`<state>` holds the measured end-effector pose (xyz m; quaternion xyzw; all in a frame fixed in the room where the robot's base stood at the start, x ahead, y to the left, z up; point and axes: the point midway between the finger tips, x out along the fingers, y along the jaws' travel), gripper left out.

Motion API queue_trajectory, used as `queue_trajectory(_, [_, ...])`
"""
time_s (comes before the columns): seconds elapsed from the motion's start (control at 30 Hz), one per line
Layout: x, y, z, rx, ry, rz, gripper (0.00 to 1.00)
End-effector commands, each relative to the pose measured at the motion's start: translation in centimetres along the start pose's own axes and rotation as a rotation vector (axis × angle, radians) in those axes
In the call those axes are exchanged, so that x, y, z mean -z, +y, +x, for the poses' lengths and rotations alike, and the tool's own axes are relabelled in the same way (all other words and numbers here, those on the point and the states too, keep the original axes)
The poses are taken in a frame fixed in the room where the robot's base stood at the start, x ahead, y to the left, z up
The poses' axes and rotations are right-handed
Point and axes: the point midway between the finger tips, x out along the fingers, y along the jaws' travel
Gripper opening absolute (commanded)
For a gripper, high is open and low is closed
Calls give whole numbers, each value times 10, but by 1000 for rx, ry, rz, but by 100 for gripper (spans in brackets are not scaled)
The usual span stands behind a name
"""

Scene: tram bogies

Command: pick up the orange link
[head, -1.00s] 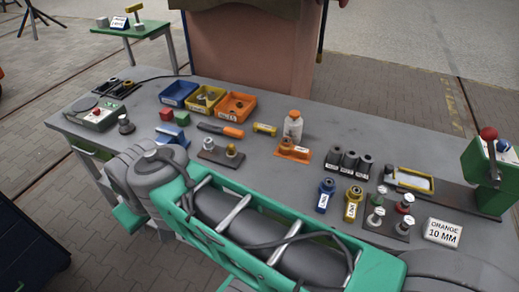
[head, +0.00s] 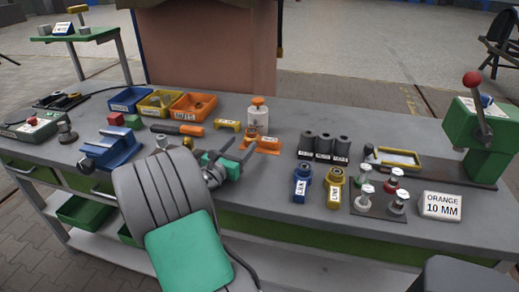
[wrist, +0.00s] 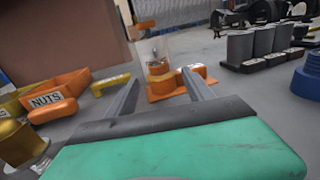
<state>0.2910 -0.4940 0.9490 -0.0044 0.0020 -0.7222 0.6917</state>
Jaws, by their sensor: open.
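The orange link (head: 267,145) lies on the grey bench, in front of a clear bottle (head: 258,121) with an orange cap. It has a label and a raised round end. My gripper (head: 232,153) is open and empty, low over the bench to the left and front of the link, its fingers pointing towards it. In the wrist view the link (wrist: 165,88) shows ahead, between the lines of the two fingers of my gripper (wrist: 160,80); its raised end stands before the bottle. I cannot tell the exact gap to the fingertips.
A blue link (head: 302,184) and a yellow link (head: 333,188) stand to the right, near dark cylinders (head: 323,147). A yellow bracket (head: 228,124) and an orange-handled tool (head: 180,130) lie left of the bottle. A blue vise (head: 112,148) stands farther left. A sign (head: 441,206) reads "ORANGE 10 MM".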

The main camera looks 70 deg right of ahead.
Motion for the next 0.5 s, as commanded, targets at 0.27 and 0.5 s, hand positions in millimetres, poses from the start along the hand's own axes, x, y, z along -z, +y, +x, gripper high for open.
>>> queue_trajectory(0.27, [-5,-1,46,5,1,8,61])
queue_trajectory(0.5, [-4,1,66,0,3,8,61])
